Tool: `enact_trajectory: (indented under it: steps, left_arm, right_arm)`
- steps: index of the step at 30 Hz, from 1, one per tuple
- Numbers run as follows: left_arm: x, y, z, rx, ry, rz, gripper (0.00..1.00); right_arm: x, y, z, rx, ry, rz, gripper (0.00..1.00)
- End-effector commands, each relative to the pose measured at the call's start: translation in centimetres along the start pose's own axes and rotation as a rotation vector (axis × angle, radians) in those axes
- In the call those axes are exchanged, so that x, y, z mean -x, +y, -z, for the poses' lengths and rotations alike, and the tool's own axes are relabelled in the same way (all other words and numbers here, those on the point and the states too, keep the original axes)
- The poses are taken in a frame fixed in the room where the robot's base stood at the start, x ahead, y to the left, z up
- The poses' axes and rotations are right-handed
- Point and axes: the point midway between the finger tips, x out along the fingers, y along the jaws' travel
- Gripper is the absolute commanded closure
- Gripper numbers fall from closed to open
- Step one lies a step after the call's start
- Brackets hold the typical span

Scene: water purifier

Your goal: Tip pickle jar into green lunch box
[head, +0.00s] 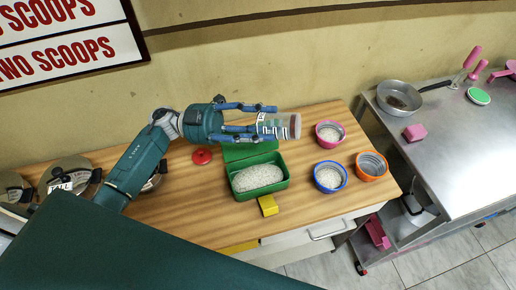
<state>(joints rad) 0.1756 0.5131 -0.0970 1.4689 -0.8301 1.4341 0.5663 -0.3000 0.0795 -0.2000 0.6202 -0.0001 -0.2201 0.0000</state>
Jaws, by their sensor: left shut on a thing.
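The green lunch box (284,182) stands open on the wooden counter with its lid at the back. A mound of white, rice-like food lies in it. My left gripper (270,122) is shut on the pickle jar (290,126), a clear jar lying sideways with its far end to the right. It is held above the back right of the lunch box. The jar's contents are hard to make out. My right gripper is not in view.
Pink (341,140), blue (345,185) and orange (380,176) bowls stand right of the lunch box. A yellow block (268,205) lies in front of it, and a red lid (202,156) lies behind left. A metal table (455,135) with a pan (398,97) stands at right.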

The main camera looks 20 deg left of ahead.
Motion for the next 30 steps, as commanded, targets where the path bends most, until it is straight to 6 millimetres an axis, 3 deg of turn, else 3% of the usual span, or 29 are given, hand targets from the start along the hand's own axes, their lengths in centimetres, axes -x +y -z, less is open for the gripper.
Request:
enact_trajectory:
  steps: [30]
  left_arm:
    - [-0.1,-1.9,1.2,0.0,0.073,0.117,0.84]
  right_arm:
    - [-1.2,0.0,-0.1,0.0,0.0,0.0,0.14]
